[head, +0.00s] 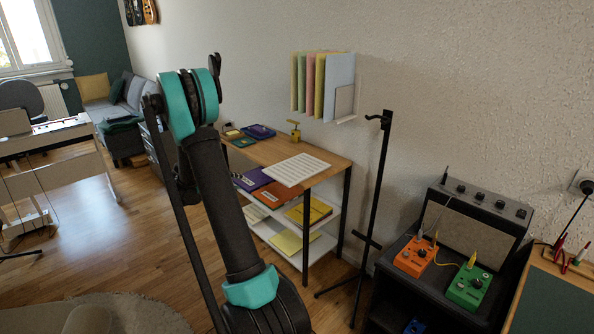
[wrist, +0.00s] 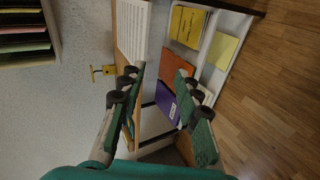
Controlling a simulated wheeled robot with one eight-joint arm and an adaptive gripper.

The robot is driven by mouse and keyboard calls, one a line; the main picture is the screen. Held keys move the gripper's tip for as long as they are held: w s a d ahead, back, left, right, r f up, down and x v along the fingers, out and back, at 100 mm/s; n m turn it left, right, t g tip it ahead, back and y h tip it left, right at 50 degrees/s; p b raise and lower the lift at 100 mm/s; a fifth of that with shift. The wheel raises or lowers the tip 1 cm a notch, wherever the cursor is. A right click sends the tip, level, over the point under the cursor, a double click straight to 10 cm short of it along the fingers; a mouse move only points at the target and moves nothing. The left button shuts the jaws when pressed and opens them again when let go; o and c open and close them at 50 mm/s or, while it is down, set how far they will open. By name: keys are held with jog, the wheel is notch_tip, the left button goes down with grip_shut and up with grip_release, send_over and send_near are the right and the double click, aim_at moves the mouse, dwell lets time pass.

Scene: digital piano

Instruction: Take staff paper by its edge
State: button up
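The staff paper, a white sheet with printed lines, lies flat on the wooden top of a shelf unit in the head view (head: 296,169). Its right part reaches close to the front edge of the top. In the wrist view the staff paper (wrist: 133,28) is at the upper left, beyond my fingertips. My gripper (wrist: 161,73) is open and empty in the wrist view, its two fingers wide apart and clear of the sheet. In the head view my own arm fills the centre left, and I cannot make out the gripper there.
The shelf unit's wooden top (head: 330,160) also bears a small yellow stamp-like object (head: 294,131) near the wall. Purple, orange and yellow folders lie on the white shelves below. A wall rack (head: 338,75) holds coloured folders. A black stand (head: 384,180) rises at the right.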

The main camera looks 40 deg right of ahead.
jog(key=w+d+f+h, duration=0.3)
jog(key=w+d+f, duration=0.1)
jog(key=w, duration=0.1)
jog(key=g+h, duration=0.2)
jog(key=h, duration=0.1)
send_near(277, 174)
jog(key=d, duration=0.9)
jog(key=shift+s+d+f, duration=0.15)
jog(key=shift+d+f, duration=0.15)
jog(key=shift+f, duration=0.05)
grip_shut()
